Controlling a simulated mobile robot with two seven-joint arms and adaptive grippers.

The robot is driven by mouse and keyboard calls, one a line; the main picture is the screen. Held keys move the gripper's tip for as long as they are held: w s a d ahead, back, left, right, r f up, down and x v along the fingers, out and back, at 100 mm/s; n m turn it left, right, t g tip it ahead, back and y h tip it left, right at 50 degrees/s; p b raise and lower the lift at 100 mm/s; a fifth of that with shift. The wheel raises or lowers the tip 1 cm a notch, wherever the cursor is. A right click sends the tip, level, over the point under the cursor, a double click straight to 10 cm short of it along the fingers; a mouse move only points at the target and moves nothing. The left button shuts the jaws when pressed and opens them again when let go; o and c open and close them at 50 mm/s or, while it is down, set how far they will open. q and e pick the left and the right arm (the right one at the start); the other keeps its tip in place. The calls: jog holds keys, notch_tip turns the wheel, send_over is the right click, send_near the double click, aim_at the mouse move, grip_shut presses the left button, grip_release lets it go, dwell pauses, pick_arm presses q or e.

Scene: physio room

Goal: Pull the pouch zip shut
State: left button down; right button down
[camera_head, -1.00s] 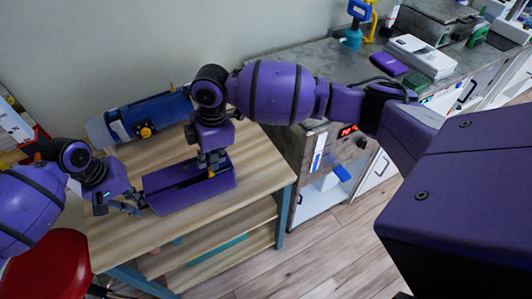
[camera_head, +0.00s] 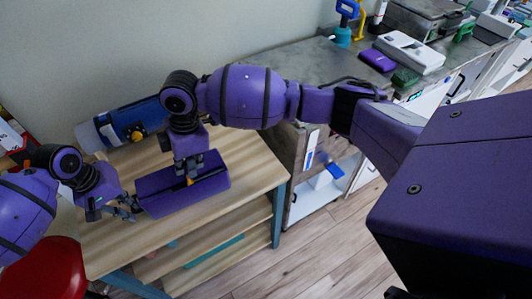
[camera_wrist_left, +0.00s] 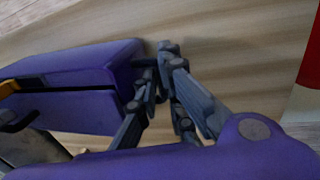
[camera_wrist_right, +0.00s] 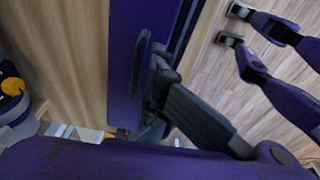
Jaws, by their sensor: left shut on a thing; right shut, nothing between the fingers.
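The long purple pouch (camera_head: 213,184) lies on the wooden table, with a dark slit along its top that is visible left of my right gripper. My left gripper (camera_head: 134,208) is shut on the pouch's left end; the left wrist view shows its fingers (camera_wrist_left: 157,85) at that end. My right gripper (camera_head: 190,176) is shut at the top of the pouch, right of its middle, pointing down. A small yellow tab (camera_head: 190,182) shows at its fingertips. Its fingers partly hide the tab, and I cannot tell whether they touch it.
A blue and grey roll with a yellow knob (camera_head: 136,134) lies behind the pouch on the wooden table (camera_head: 115,245). A red stool (camera_head: 45,268) stands at the front left. A grey counter (camera_head: 318,62) with several devices is at the right. Bare tabletop lies in front of the pouch.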

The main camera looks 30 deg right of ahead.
aim_at(176, 181)
jog(key=shift+w+a+r, duration=0.1)
jog(key=shift+w+a, duration=0.05)
jog(key=shift+a, duration=0.95)
jog(key=shift+w+a, duration=0.15)
jog(key=shift+a, duration=0.9)
jog(key=c, duration=1.7)
grip_release()
jog(key=shift+d+r, duration=0.1)
jog(key=shift+r, duration=0.8)
pick_arm(q)
jog(key=c, duration=1.9)
grip_release()
pick_arm(e)
jog(key=shift+r, duration=3.05)
